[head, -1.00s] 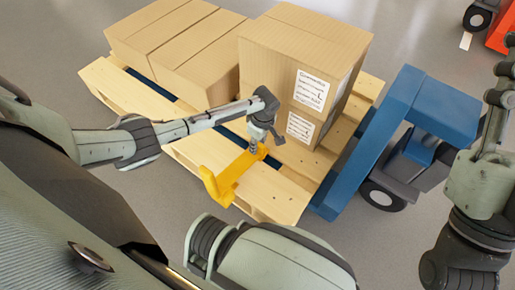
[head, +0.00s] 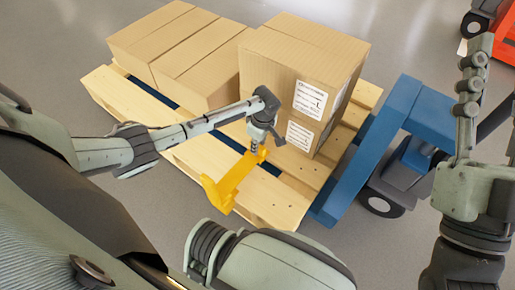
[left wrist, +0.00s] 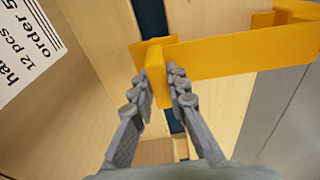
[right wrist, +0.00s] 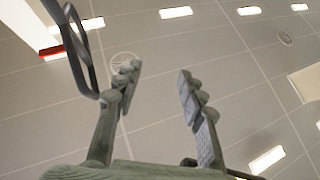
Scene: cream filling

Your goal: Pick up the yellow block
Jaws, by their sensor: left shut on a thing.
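The yellow block (head: 226,187) is a long piece with raised ends, over the front edge of the wooden pallet in the head view. My left gripper (head: 258,146) is at its far end. In the left wrist view my left gripper (left wrist: 164,82) has its fingers on both sides of a raised part of the yellow block (left wrist: 235,57), shut on it. Whether the block touches the pallet is hard to tell. My right gripper (right wrist: 158,78) is open and empty, its fingers well apart, pointing up toward the ceiling in the right wrist view.
The pallet (head: 110,88) carries cardboard boxes (head: 300,60), with a labelled stack close behind my left gripper. A blue pallet jack (head: 345,172) stands at the pallet's right. An orange-red vehicle (head: 502,40) is at the far right. Grey floor is free in front.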

